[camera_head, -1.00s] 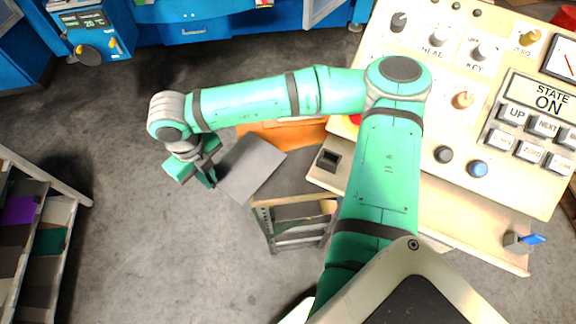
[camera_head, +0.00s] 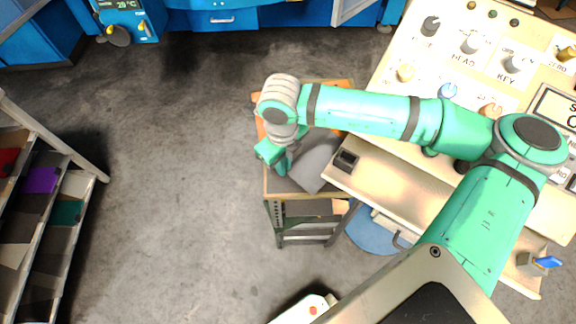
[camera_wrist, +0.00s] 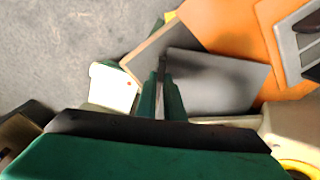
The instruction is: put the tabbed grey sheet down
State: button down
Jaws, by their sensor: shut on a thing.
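My gripper (camera_head: 283,165) is shut on the edge of a flat grey sheet (camera_head: 315,167), which sticks out to its right. In the wrist view the two green fingers (camera_wrist: 162,82) pinch the left edge of the grey sheet (camera_wrist: 220,82). I cannot make out its tab. The sheet is over the top of a small stand (camera_head: 300,195) with a wooden edge and a grey and orange top. I cannot tell whether the sheet touches that top. My wrist and forearm hide part of the stand.
An orange piece (camera_wrist: 245,35) lies on the stand, beside and partly under the sheet in the wrist view. The control console (camera_head: 425,180) with a dark box (camera_head: 345,160) is close on the right. A rack (camera_head: 45,200) of coloured sheets stands at the left. The floor between is clear.

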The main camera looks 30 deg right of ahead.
jog(key=shift+s+d+f, duration=0.2)
jog(key=shift+d+f, duration=0.3)
jog(key=shift+f, duration=0.3)
jog(key=shift+s, duration=0.1)
jog(key=c, duration=1.9)
grip_release()
jog(key=shift+f, duration=0.1)
jog(key=shift+o, duration=0.2)
notch_tip(320, 180, up, 12)
